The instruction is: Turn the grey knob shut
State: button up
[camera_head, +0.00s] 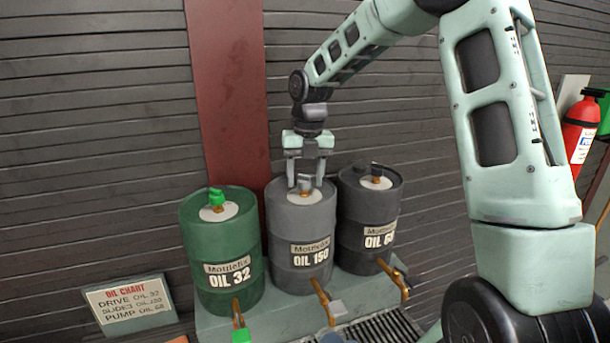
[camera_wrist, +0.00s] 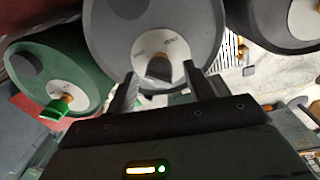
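The grey knob (camera_head: 304,183) sits on a pale disc on top of the middle grey drum (camera_head: 299,219), marked OIL 150. My gripper (camera_head: 305,182) points down over this drum, its two fingers apart on either side of the knob. In the wrist view my gripper (camera_wrist: 163,78) is open, and the knob (camera_wrist: 160,68) shows in the gap between the fingertips, with space on both sides. Small lettering on the disc (camera_wrist: 145,44) cannot be read. I cannot tell exactly how far down the fingers reach around the knob.
A green drum (camera_head: 221,258) with a green top knob (camera_head: 216,197) stands left. A dark drum (camera_head: 366,222) with a dark knob (camera_head: 376,169) stands close right. Brass taps (camera_head: 322,298) stick out in front. An oil chart sign (camera_head: 128,304) and extinguisher (camera_head: 580,130) flank the drums.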

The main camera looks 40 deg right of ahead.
aim_at(310, 179)
notch_tip(310, 179, up, 17)
jog(key=d+b, duration=0.1)
jog(key=b, duration=0.3)
jog(key=shift+s+r, duration=0.2)
dwell(0.6)
jog(key=s+a+f+m+b, duration=0.3)
jog(key=s+a+f+m, duration=0.2)
jog(key=a+f, duration=0.55)
jog(key=s+a+f+m+b, duration=0.3)
jog(key=s+a+f+m, duration=0.4)
jog(key=a, duration=0.6)
jog(key=s+a+f+m+b, duration=0.2)
jog(key=s+f+m, duration=0.3)
jog(key=s+f, duration=0.3)
jog(key=s+a+f+m+b, duration=0.2)
jog(key=s+f+m, duration=0.4)
jog(key=s+f, duration=0.2)
jog(key=s, duration=0.2)
jog(key=shift+s+f, duration=0.3)
jog(key=shift+f, duration=0.1)
